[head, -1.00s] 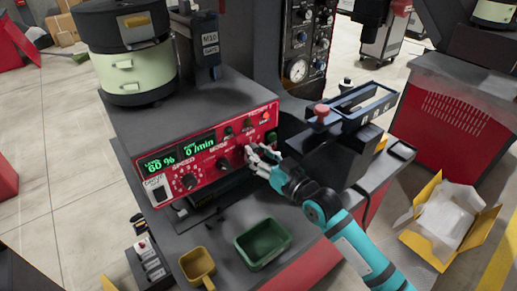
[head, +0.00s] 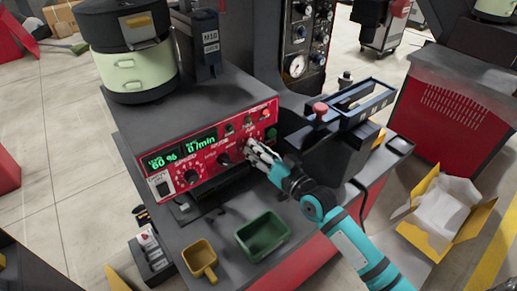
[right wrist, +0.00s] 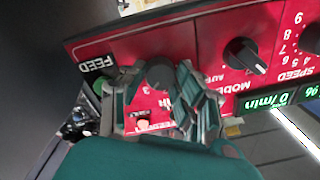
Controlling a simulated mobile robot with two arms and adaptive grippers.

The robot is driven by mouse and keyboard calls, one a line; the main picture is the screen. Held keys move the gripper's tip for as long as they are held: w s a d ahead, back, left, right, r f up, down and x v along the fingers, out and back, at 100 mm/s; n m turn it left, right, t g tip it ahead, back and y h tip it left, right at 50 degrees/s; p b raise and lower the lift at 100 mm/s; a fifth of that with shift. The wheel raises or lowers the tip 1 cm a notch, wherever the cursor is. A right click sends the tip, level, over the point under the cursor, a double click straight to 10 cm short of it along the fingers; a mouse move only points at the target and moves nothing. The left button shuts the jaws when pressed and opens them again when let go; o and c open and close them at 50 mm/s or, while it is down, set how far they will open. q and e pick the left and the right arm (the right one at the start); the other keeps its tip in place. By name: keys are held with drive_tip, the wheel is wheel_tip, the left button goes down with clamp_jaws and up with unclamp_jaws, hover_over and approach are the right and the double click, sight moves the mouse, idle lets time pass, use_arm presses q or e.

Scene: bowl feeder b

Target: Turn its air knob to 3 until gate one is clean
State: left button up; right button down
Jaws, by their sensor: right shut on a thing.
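My right gripper (head: 253,147) is at the right part of a red control panel (head: 180,165), coming in from the lower right. In the right wrist view my right gripper (right wrist: 165,92) has its fingers on both sides of a dark round knob (right wrist: 158,71), shut on it. A small 3 is printed beside this knob. In the head view the fingers mostly hide it. The panel displays (head: 200,142) read 60 % and 0/min. The mode knob (right wrist: 246,55) is left of the gripper in the head view. I cannot make out gate one. My left gripper is not in view.
A green bin (head: 263,236) and a yellow scoop (head: 200,258) are on the bench in front of the panel. A dark slotted track (head: 358,99) with a red button stands right of the gripper. A bowl feeder (head: 133,68) stands behind the panel.

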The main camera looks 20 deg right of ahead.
drive_tip(key=c, duration=1)
unclamp_jaws()
drive_tip(key=shift+o, duration=0.2)
drive_tip(key=v, duration=1.2)
drive_tip(key=shift+f, duration=0.1)
